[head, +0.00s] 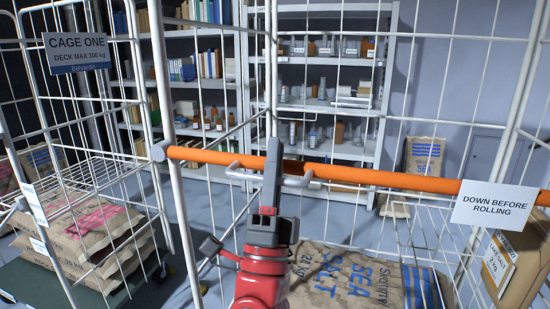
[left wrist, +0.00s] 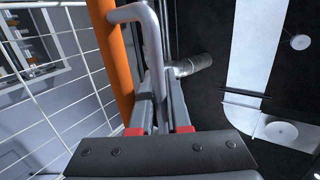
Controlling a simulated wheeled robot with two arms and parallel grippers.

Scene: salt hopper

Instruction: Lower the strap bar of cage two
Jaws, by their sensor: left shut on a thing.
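The orange strap bar (head: 400,181) of the near cage runs across the head view, sloping slightly down to the right. A white "DOWN BEFORE ROLLING" label (head: 495,204) hangs at its right part. A grey handle (head: 300,181) sticks out from the bar's middle. My left gripper (head: 272,165) is shut on this handle, its fingers partly hiding it and the bar. In the left wrist view, the handle (left wrist: 148,40) runs down between the gripper fingers (left wrist: 162,100), beside the orange bar (left wrist: 112,60). My right gripper is in neither view.
Sea salt sacks (head: 350,275) lie low behind the bar. A box (head: 512,262) stands at the right. Cage one, with its sign (head: 77,52) and stacked sacks (head: 85,235), is at the left. Shelves (head: 325,105) stand behind the wire mesh.

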